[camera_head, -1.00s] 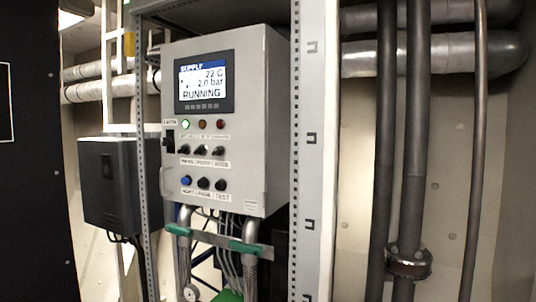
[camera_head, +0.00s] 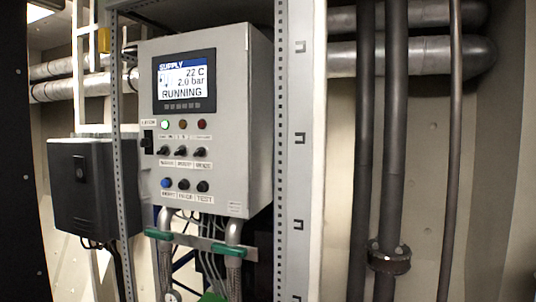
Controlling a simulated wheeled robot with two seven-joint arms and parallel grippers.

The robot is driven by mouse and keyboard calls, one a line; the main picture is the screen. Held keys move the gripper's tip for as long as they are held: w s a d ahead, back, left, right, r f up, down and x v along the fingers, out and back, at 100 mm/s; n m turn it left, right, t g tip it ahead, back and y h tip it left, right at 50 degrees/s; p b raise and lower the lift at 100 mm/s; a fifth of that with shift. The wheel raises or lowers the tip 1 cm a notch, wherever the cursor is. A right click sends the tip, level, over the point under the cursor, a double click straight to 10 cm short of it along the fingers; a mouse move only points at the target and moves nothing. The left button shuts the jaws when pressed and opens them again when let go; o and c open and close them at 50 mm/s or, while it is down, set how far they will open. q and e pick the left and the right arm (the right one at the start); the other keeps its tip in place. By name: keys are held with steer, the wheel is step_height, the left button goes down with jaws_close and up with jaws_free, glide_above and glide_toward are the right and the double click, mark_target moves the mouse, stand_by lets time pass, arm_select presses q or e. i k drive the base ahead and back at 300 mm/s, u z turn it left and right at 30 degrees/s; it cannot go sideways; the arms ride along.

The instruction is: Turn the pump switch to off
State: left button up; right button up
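A grey control cabinet (camera_head: 228,130) hangs in an open rack frame left of the middle. Its screen (camera_head: 184,80) reads SUPPLY, 22 C, 2.0 bar, RUNNING. Below the screen, the left indicator lamp (camera_head: 165,125) glows green, and the other two look dark orange and dark red. Under the lamps is a row of three black rotary switches (camera_head: 180,151) with small labels, too blurred to tell which is the pump switch. A lower row has a blue button (camera_head: 165,183) and two black ones, the right one labelled TEST. Neither of my grippers is in view.
A dark grey box (camera_head: 88,185) is mounted on the wall left of the cabinet. A perforated rack post (camera_head: 281,150) stands right of it, and another (camera_head: 122,170) to its left. Vertical dark pipes (camera_head: 392,130) run at the right. Hoses with green handles (camera_head: 229,250) hang below the cabinet.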

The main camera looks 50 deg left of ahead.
mark_target(182, 151)
steer(key=z, duration=0.55)
steer(key=k, duration=1.45)
steer(key=u, duration=2.05)
steer(key=i, duration=0.2)
steer(key=z, duration=0.25)
